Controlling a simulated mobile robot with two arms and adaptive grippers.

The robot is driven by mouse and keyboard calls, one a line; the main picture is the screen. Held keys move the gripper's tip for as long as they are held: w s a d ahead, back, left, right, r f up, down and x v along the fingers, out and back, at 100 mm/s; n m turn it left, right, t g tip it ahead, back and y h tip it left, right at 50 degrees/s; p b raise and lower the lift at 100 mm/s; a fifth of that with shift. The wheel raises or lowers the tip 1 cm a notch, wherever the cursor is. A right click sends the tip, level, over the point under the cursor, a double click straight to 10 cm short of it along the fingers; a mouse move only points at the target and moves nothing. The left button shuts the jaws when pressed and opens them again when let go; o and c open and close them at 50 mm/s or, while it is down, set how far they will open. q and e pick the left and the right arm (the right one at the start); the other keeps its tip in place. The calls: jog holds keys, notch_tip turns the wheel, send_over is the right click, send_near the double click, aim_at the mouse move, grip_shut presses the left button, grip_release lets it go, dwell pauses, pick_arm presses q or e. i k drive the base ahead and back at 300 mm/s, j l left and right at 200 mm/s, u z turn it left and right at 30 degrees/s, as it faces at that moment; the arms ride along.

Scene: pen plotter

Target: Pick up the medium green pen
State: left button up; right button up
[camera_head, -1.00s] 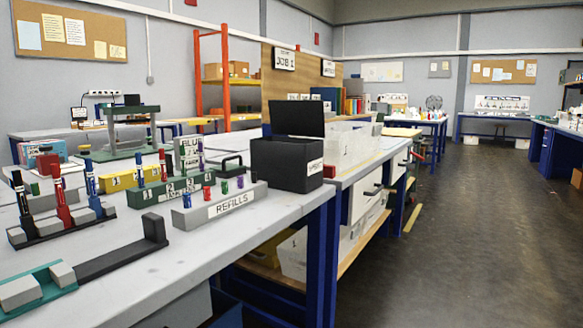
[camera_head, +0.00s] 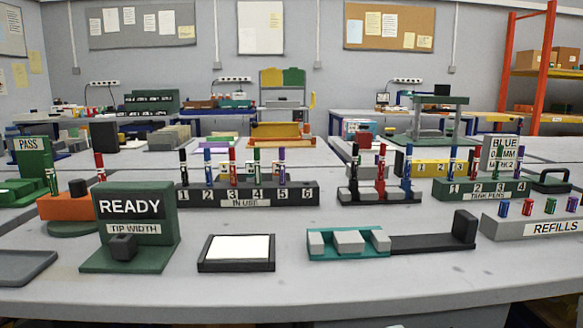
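Several green pens show in the head view, and I cannot tell by size which is the medium one. One green pen (camera_head: 257,167) stands upright at number 4 of the dark IN USE rack (camera_head: 246,203), between a red and a purple pen. Another green pen (camera_head: 498,161) stands in the green TANK PENS rack (camera_head: 480,188) at the right, partly against the BLUE sign. A third upright green-looking pen (camera_head: 51,176) is at the far left by the green PASS stand (camera_head: 33,158). Neither of my grippers is in view.
A green READY TIP WIDTH sign (camera_head: 131,222), a white pad (camera_head: 237,251) and a teal fixture (camera_head: 338,252) stand nearer the front edge. A small rack (camera_head: 380,197) holds black, red and blue pens. The grey REFILLS block (camera_head: 536,227) is at right. Bare tabletop lies between them.

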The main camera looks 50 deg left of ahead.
aim_at(257, 158)
jog(key=u, duration=1.9)
